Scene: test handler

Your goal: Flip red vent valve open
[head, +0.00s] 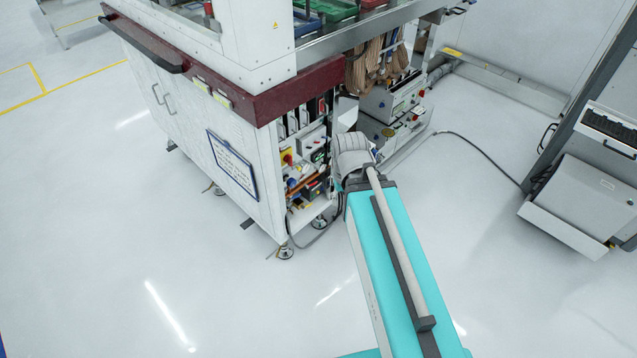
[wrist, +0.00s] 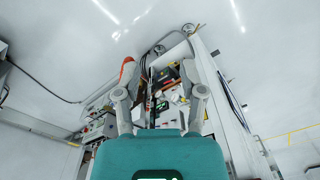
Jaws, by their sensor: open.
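My gripper (wrist: 160,70) is open in the wrist view, its two fingers wide apart in front of the open service bay of the white cabinet (head: 233,150). Nothing is held between them. Small fittings show in the bay: a red and yellow switch (head: 287,158), and a dark box with red parts (wrist: 167,75) between the fingers in the wrist view. I cannot tell which red part is the vent valve, or its position. An orange-red patch (wrist: 127,70) lies at the left fingertip. In the head view my gripper is hidden behind my arm.
The cabinet's corner and levelling foot (head: 285,252) stand left of my arm. A black cable (head: 480,150) runs over the floor to a grey unit (head: 590,190). The front floor is clear.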

